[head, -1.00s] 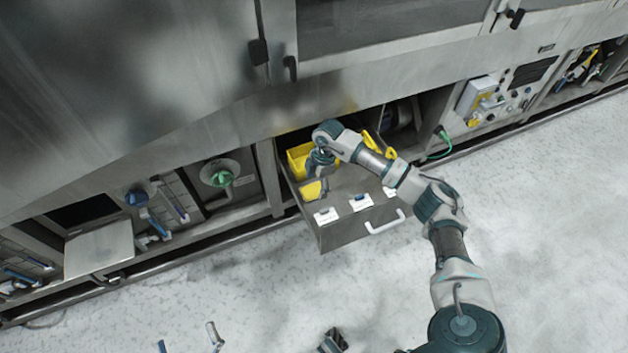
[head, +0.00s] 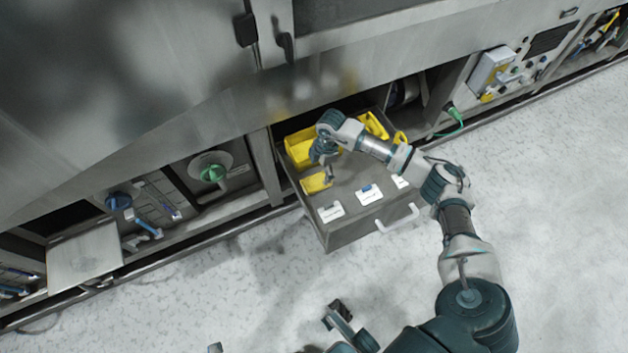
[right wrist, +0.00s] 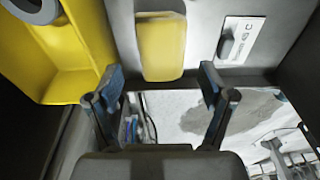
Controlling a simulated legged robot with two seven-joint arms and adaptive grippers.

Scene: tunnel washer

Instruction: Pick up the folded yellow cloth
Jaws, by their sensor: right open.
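The folded yellow cloth (head: 316,183) lies in an open grey drawer (head: 365,229), near its left side. In the right wrist view the cloth (right wrist: 160,48) is a flat, rounded yellow block between and beyond my fingers. My right gripper (head: 328,174) reaches down into the drawer beside the cloth in the head view. It also shows in the right wrist view (right wrist: 163,82), with its fingers spread and nothing between them.
A yellow bin (head: 300,147) stands behind the cloth, and it fills the upper left of the right wrist view (right wrist: 70,50). More yellow pieces (head: 373,124) lie at the drawer's back right. White labelled cards (head: 331,212) lie near the drawer front. The floor is open in front.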

